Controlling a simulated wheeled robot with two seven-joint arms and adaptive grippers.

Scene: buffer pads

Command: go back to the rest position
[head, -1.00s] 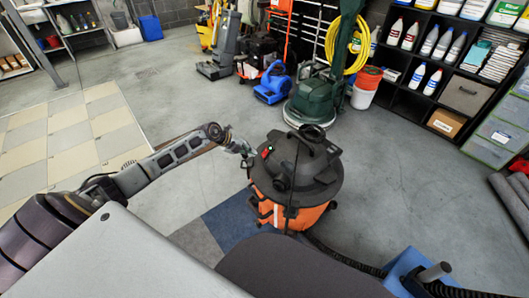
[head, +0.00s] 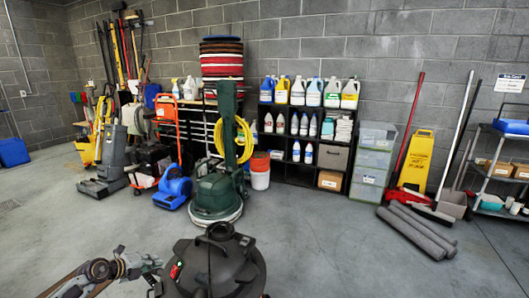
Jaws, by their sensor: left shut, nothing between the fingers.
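My left gripper (head: 148,268) is at the bottom left of the head view, its arm coming in from the lower left. It is shut and holds nothing. Its tip is close to the left side of a dark-lidded shop vacuum (head: 222,262); I cannot tell whether they touch. My right gripper is out of view. A stack of red, black and brown round pads (head: 222,68) stands by the back wall, behind the green floor machine (head: 216,192).
Grey floor is open at the right centre. A blue blower (head: 174,187) and a grey upright machine (head: 112,155) stand left. A black bottle shelf (head: 291,172), a yellow floor sign (head: 416,160) and grey rolls (head: 418,230) line the right.

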